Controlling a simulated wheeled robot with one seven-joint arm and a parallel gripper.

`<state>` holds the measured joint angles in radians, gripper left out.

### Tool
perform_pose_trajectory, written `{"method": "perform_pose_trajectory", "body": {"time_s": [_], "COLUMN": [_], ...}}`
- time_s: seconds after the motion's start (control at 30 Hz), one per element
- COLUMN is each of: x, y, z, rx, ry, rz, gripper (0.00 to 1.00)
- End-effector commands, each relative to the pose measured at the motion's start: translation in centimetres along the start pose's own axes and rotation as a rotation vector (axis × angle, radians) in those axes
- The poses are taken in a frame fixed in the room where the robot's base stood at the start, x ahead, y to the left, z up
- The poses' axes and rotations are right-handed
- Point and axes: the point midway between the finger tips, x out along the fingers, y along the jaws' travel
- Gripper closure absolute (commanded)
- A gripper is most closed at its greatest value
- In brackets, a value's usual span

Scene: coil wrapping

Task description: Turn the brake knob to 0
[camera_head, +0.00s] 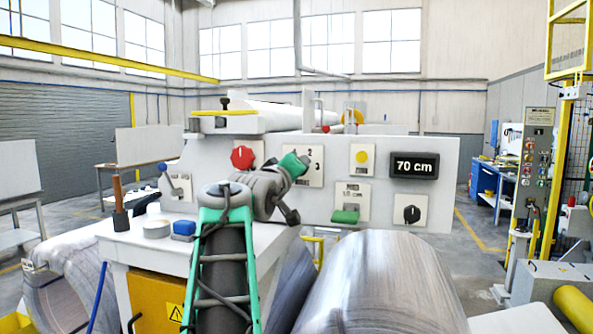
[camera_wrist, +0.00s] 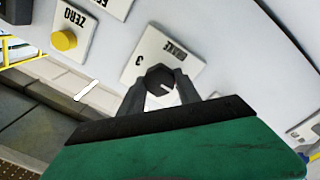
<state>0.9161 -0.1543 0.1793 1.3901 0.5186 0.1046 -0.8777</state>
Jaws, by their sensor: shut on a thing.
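In the wrist view the same plate (camera_wrist: 178,42) shows the word BRAKE and a 3. The dark brake knob (camera_wrist: 158,76) has a short white mark on its face. My gripper (camera_head: 303,162) reaches the plate, and in the wrist view its two fingers (camera_wrist: 160,88) are shut on the knob, one on each side. My gripper hides the knob in the head view. I cannot tell which number the mark points to.
On the panel are a red knob (camera_head: 243,157), a yellow button (camera_head: 361,158), a 70 cm display (camera_head: 414,165), a green switch (camera_head: 345,216) and a black knob (camera_head: 411,215). A large metal coil (camera_head: 380,285) lies below. A white table (camera_head: 150,250) stands left.

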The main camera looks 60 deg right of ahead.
Motion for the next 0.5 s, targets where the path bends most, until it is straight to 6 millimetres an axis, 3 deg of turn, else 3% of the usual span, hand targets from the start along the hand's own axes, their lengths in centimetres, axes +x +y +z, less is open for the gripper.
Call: {"method": "perform_pose_trajectory", "body": {"time_s": [0.23, 0.27, 0.5], "x": [0.0, 0.0, 0.0], "y": [0.01, 0.01, 0.0], "z": [0.0, 0.0, -0.01], "rx": [-0.001, -0.001, 0.0], "ry": [0.0, 0.0, 0.0], "rz": [0.0, 0.0, 0.0], "gripper": [1.0, 0.6, 0.4]}}
